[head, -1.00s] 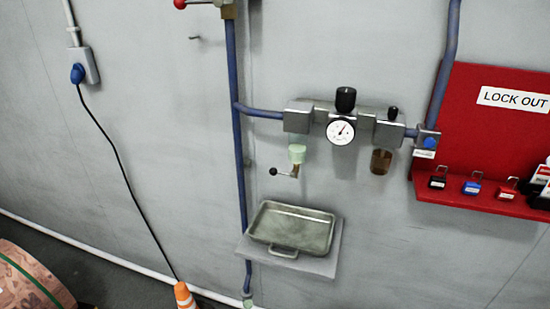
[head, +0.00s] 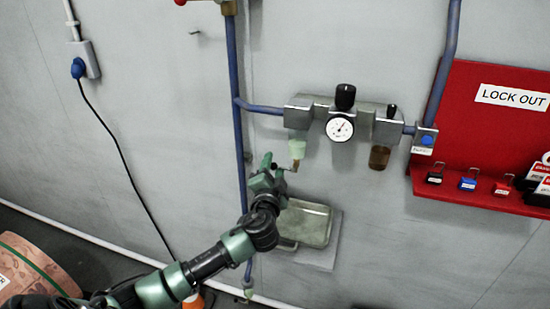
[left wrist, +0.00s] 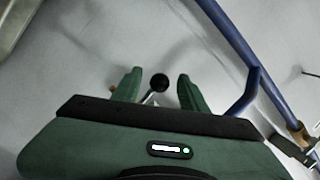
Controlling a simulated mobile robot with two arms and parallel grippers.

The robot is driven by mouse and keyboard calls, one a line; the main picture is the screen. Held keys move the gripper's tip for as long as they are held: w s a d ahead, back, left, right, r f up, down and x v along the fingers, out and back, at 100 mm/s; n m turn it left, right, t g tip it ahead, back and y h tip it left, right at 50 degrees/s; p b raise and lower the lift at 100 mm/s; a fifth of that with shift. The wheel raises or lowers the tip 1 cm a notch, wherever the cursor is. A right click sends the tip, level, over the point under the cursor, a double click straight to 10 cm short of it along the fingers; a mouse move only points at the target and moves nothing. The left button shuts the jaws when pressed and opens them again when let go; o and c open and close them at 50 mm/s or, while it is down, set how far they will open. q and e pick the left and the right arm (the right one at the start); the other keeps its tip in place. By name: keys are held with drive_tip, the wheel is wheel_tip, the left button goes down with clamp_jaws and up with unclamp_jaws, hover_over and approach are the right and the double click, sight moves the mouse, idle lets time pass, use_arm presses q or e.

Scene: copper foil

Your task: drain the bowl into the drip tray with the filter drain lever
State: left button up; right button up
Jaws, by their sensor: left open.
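The filter bowl (head: 297,147) is pale green and hangs under the left block of the air unit. Its drain lever (head: 290,168) sticks out to the left below it. In the left wrist view the lever's black ball knob (left wrist: 159,82) lies between the two fingers. My left gripper (head: 272,164) is open around the knob; it also shows in the left wrist view (left wrist: 156,88). I cannot tell whether a finger touches the knob. The metal drip tray (head: 306,222) sits on a shelf below, partly hidden by my left arm. My right gripper is not in view.
A pressure gauge (head: 340,128) and a brown bowl (head: 379,157) are right of the filter. A blue pipe (head: 238,110) runs down the wall beside my gripper. A red lockout board (head: 490,130) with padlocks hangs at the right.

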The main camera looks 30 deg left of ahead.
use_arm(q)
drive_tip(key=shift+p+x, duration=0.3)
drive_tip(key=shift+x, duration=1.45)
clamp_jaws()
drive_tip(key=shift+r+m, duration=0.2)
drive_tip(key=shift+m, duration=0.2)
drive_tip(key=shift+w+d+r+m+t, duration=0.2)
drive_tip(key=shift+r+m, duration=0.35)
drive_tip(key=shift+m, duration=0.5)
drive_tip(key=shift+s+d+r+m+t, duration=0.1)
drive_tip(key=shift+r+m+t, duration=0.15)
drive_tip(key=shift+r+m, duration=0.6)
drive_tip(key=shift+w+d+r+m+t, duration=0.1)
drive_tip(key=shift+d+r+m+t, duration=0.15)
drive_tip(key=shift+m, duration=1.05)
drive_tip(key=shift+r, duration=0.1)
